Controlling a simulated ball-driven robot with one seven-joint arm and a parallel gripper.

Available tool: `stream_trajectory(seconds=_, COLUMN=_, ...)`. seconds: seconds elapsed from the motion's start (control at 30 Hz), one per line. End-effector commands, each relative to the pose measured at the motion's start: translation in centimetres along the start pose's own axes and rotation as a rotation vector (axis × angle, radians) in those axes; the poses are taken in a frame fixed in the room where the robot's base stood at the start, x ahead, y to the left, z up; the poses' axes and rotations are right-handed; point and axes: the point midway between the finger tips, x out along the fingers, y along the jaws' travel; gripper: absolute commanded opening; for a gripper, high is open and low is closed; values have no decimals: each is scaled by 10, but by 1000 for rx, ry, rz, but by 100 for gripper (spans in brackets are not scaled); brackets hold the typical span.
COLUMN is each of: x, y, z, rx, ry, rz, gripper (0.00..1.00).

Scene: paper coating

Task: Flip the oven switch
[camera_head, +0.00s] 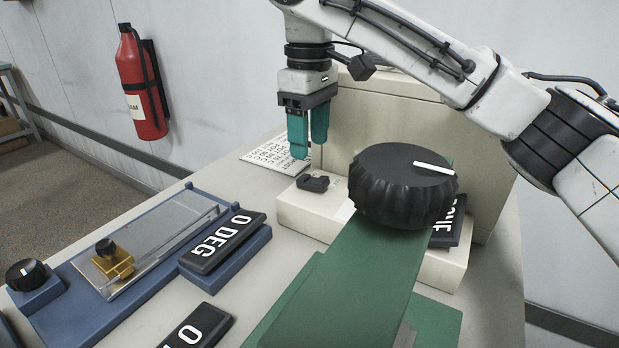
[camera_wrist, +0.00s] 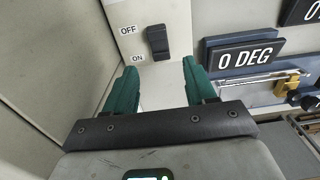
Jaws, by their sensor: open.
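The oven switch (camera_head: 313,183) is a small black rocker on the cream-white box (camera_head: 303,208). In the wrist view the switch (camera_wrist: 158,42) sits beside the printed OFF label (camera_wrist: 128,30) and ON label (camera_wrist: 138,57). I cannot tell which way the rocker is tilted. My gripper (camera_head: 308,150) points down with two teal fingers, above and behind the switch in the head view, apart from it. In the wrist view my gripper (camera_wrist: 159,70) is open and empty, and the switch lies ahead, between the lines of its fingers.
A big black knob (camera_head: 403,186) on a green arm stands right of the switch. A tall beige housing (camera_head: 400,125) rises behind. A blue fixture (camera_head: 130,255) with a 0 DEG plate (camera_head: 222,242) lies at left. A printed sheet (camera_head: 275,157) lies behind the gripper.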

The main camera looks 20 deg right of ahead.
Motion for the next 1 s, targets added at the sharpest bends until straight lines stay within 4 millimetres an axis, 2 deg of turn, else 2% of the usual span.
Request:
stream_trajectory(seconds=0.03, x=15, y=0, z=0, rx=-1, ry=-1, rz=-2, gripper=55)
stream_trajectory(seconds=0.2, x=42, y=0, z=1, rx=0, ry=-1, rz=1, gripper=55)
stream_trajectory(seconds=0.4, x=63, y=0, z=0, rx=0, ry=-1, rz=1, gripper=55)
stream_trajectory(seconds=0.8, x=68, y=0, z=0, rx=-1, ry=1, rz=0, gripper=55)
stream_trajectory(seconds=1.0, x=68, y=0, z=0, rx=-1, ry=0, rz=0, gripper=36)
